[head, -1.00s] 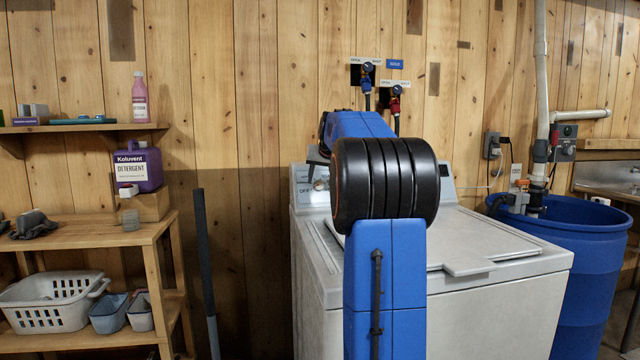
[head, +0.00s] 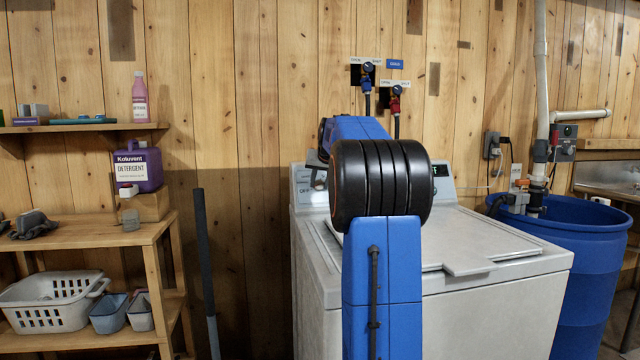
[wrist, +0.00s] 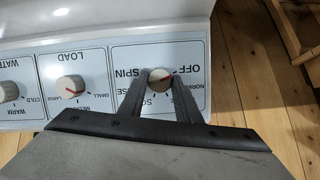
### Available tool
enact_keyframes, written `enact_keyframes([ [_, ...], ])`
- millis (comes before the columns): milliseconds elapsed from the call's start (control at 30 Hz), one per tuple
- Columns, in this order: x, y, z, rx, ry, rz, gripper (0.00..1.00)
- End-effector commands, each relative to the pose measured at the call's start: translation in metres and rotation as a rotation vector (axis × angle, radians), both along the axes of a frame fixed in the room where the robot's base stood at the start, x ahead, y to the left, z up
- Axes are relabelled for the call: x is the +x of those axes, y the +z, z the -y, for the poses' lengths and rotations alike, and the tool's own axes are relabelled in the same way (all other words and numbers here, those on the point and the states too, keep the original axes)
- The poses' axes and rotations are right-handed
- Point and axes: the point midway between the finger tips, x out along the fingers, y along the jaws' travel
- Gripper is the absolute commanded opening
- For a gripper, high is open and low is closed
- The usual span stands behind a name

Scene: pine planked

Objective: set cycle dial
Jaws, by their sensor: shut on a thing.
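The cycle dial (wrist: 160,76) is a pale round knob with a red pointer mark, on a white control panel. It shows in the wrist view, where the lettering is upside down. OFF, SPIN and NORMAL labels ring it, some covered by the fingers. The red mark points right, toward the OFF side. My gripper (wrist: 158,86) has one finger on each side of the dial and is shut on it. In the head view my arm hides the gripper and the dial. The white washer (head: 500,300) stands behind my arm, its lid closed.
The load dial (wrist: 70,87) and the water dial (wrist: 9,91) sit left of the cycle dial in the wrist view. A blue barrel (head: 590,270) stands right of the washer. A wooden shelf (head: 85,232) with baskets is at left, and a dark pole (head: 204,260) stands between.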

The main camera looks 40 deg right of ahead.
Motion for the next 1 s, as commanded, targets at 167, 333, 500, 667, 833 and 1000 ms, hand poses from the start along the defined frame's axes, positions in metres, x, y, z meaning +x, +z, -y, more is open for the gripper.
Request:
enact_keyframes([
  [167, -0.0007, 0.0001, 0.0011, 0.043, -0.026, 0.026, 0.08],
  [333, -0.0011, 0.0, 0.0017, 0.125, -0.076, 0.077, 0.08],
  [500, -0.0022, 0.0, 0.0031, 0.233, -0.142, 0.144, 0.08],
  [667, -0.0025, -0.0003, 0.0033, 0.337, -0.203, 0.208, 0.08],
  [833, -0.0034, -0.001, 0.0038, 0.435, -0.261, 0.266, 0.08],
  [1000, -0.0033, -0.0009, 0.0036, 0.511, -0.306, 0.313, 0.08],
])
